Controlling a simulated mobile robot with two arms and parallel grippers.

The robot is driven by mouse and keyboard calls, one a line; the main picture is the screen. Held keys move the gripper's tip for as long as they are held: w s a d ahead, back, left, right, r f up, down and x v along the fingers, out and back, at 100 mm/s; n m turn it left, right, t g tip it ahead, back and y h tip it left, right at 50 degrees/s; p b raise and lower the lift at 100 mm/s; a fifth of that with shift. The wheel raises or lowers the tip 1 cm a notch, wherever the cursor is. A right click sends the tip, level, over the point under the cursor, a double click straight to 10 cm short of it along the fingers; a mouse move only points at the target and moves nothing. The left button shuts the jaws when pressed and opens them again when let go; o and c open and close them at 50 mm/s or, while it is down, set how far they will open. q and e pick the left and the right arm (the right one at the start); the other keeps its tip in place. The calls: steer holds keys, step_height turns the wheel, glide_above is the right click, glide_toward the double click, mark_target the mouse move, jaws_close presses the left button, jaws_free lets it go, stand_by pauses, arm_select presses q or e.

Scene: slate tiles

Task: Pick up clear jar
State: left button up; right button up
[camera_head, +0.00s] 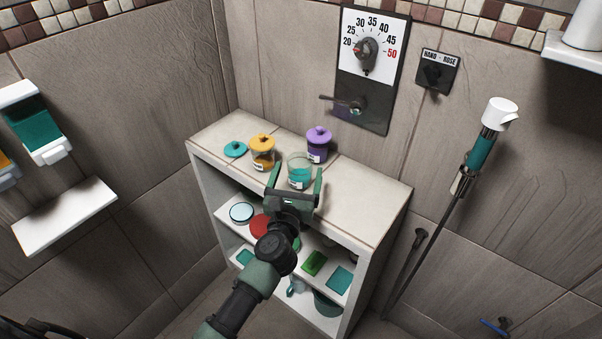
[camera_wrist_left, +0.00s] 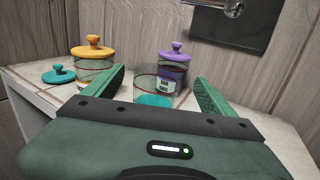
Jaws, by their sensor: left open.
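The clear jar (camera_head: 299,171) stands upright and without a lid on the top of a white shelf unit, with teal contents at its bottom. It also shows in the left wrist view (camera_wrist_left: 154,87), its lower part partly hidden by my gripper. My left gripper (camera_head: 296,180) is open, its two green fingers on either side of the jar's near side. Whether the fingers touch the jar, I cannot tell. In the left wrist view the fingers (camera_wrist_left: 160,90) spread left and right of the jar. My right gripper is not in view.
A yellow-lidded jar (camera_head: 262,150) stands just left of the clear jar, and a purple-lidded jar (camera_head: 318,145) close behind it. A loose teal lid (camera_head: 235,149) lies further left. The shelf top (camera_head: 365,196) is free at right. The tiled wall with shower control (camera_head: 365,100) rises behind.

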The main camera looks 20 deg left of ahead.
mark_target(302, 155)
arm_select(q)
steer(key=shift+w+a+f, duration=0.1)
steer(key=shift+w+a, duration=0.1)
steer(key=shift+w, duration=0.15)
steer(key=w, duration=0.4)
steer(key=w+a, duration=0.1)
steer(key=w, duration=0.2)
steer(key=shift+w, duration=0.1)
steer(key=shift+r, duration=0.25)
jaws_close()
